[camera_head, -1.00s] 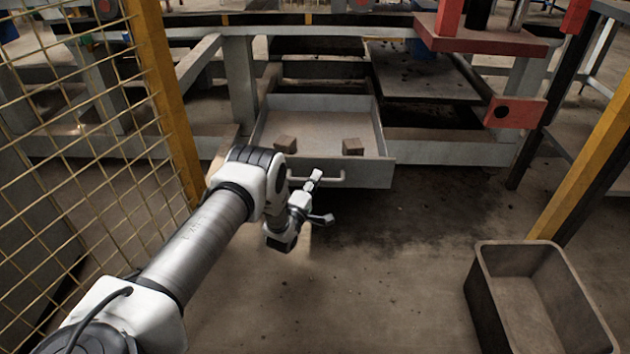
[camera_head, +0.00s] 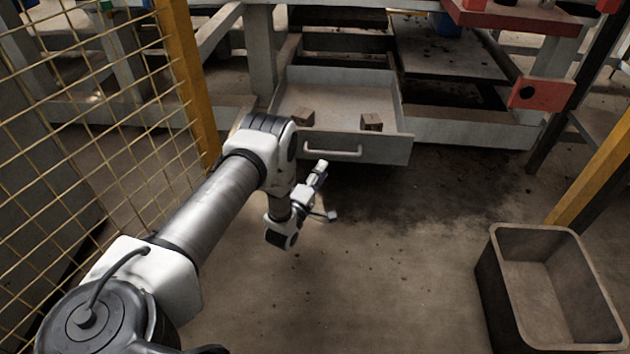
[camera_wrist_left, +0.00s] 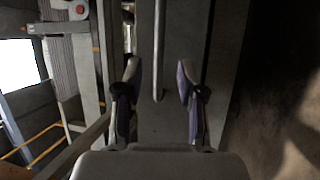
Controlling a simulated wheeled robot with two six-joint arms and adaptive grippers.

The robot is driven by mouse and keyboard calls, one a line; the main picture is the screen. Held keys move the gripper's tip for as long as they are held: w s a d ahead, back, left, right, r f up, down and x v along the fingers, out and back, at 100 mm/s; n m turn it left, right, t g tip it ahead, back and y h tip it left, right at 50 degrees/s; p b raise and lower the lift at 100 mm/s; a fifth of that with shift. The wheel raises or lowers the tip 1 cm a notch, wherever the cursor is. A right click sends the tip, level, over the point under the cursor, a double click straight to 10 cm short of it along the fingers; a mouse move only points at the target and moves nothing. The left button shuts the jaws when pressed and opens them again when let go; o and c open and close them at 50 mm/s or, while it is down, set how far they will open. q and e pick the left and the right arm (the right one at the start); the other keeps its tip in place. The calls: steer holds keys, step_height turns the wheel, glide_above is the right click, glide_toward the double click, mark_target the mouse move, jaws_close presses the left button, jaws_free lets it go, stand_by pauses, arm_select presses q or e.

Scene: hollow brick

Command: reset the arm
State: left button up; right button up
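My left gripper (camera_head: 327,190) is in front of the open grey drawer (camera_head: 400,148), a little below its handle (camera_head: 332,153) in the head view. In the left wrist view the two fingers of the left gripper (camera_wrist_left: 158,70) are spread apart with nothing between their pads. The bar of the handle (camera_wrist_left: 158,50) shows beyond and between them, and I see no contact. Two small brown bricks, a left one (camera_head: 303,117) and a right one (camera_head: 371,122), lie in the drawer. My left arm hides the drawer's left front corner. My right gripper is not in view.
A yellow post (camera_head: 190,85) and wire mesh fence (camera_head: 110,130) stand close to the left of my arm. An empty grey-brown bin (camera_head: 500,300) stands on the floor at right, near another yellow post (camera_head: 595,165). The floor between is clear.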

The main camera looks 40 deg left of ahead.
arm_select(q)
steer(key=v, duration=0.4)
steer(key=shift+s, duration=0.2)
